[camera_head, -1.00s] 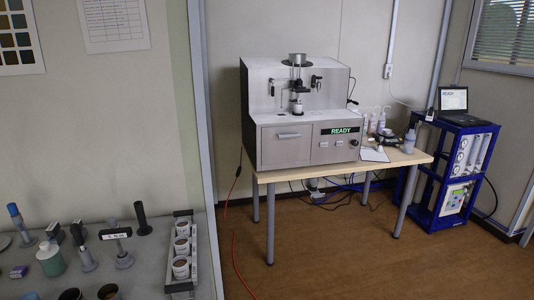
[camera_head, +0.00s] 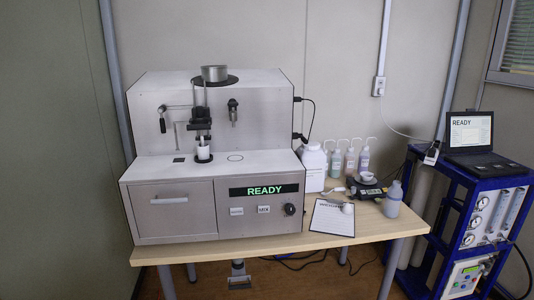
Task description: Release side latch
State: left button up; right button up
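The soil analyser (camera_head: 150,165), a metal box with a raised back panel, stands on the wooden table. Its green display (camera_head: 264,190) reads READY. A small lever with a black handle (camera_head: 162,124) sticks out at the left of the back panel; I cannot tell whether it is the side latch. A white cup (camera_head: 203,152) stands under the black central mechanism (camera_head: 199,130), with a metal pan (camera_head: 214,73) on top. The front drawer (camera_head: 173,213) looks shut. Neither of my grippers is in view.
A blue rack (camera_head: 450,205) carries a laptop (camera_head: 472,135) at the right. Cables hang behind and below the table.

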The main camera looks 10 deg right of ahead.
aim_at(301, 136)
jog(key=i+l, duration=0.15)
jog(key=l, duration=0.2)
jog(key=i+l, duration=0.1)
jog(key=l, duration=0.25)
jog(key=i+l, duration=0.15)
jog(key=l, duration=0.15)
jog(key=i+l, duration=0.1)
jog(key=l, duration=0.25)
jog(key=i+l, duration=0.15)
jog(key=l, duration=0.2)
jog(key=u, duration=0.05)
